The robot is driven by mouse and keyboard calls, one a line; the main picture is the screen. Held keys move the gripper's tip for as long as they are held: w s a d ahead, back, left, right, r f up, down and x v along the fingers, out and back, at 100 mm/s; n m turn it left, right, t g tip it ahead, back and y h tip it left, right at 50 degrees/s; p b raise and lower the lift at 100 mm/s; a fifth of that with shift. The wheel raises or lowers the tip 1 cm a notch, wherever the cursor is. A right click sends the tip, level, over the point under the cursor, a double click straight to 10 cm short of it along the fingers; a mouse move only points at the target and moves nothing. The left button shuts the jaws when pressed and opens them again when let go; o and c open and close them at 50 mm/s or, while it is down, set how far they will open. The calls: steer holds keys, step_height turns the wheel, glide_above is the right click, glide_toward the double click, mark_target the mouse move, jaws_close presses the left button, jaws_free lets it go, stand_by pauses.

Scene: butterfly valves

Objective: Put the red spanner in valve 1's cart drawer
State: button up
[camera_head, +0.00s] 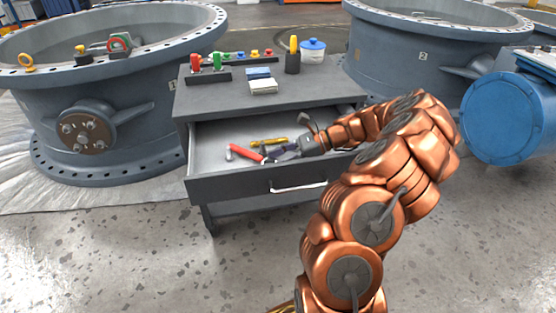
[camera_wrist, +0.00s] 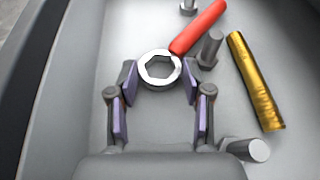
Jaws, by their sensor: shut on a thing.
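The red spanner (camera_head: 246,153) is inside the open drawer (camera_head: 230,188) of the grey cart (camera_head: 200,98), beside the valve marked 1 (camera_head: 85,108). My gripper (camera_head: 280,153) reaches down into this drawer from the right. In the wrist view my gripper (camera_wrist: 158,78) has its purple-padded fingers on both sides of the spanner's silver ring end (camera_wrist: 159,69), shut on it. The red handle (camera_wrist: 198,27) points up and right, away from the fingers. I cannot tell whether the spanner touches the drawer floor.
A yellow tool (camera_wrist: 254,80) and several grey bolts (camera_wrist: 209,48) lie in the drawer close to the spanner. The cart top holds colored tools, a blue-lidded pot (camera_head: 312,51) and stacked cloths or sponges (camera_head: 262,82). Valve 2 (camera_head: 400,55) and a blue cylinder (camera_head: 506,118) stand right.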

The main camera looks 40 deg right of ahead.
steer(key=o, duration=1)
steer(key=shift+o, duration=0.2)
steer(key=shift+s+d+r, duration=0.1)
steer(key=shift+d, duration=0.05)
steer(key=p+v, duration=0.4)
steer(key=v, duration=0.7)
steer(key=shift+s+d+r, duration=0.15)
steer(key=shift+d, duration=0.1)
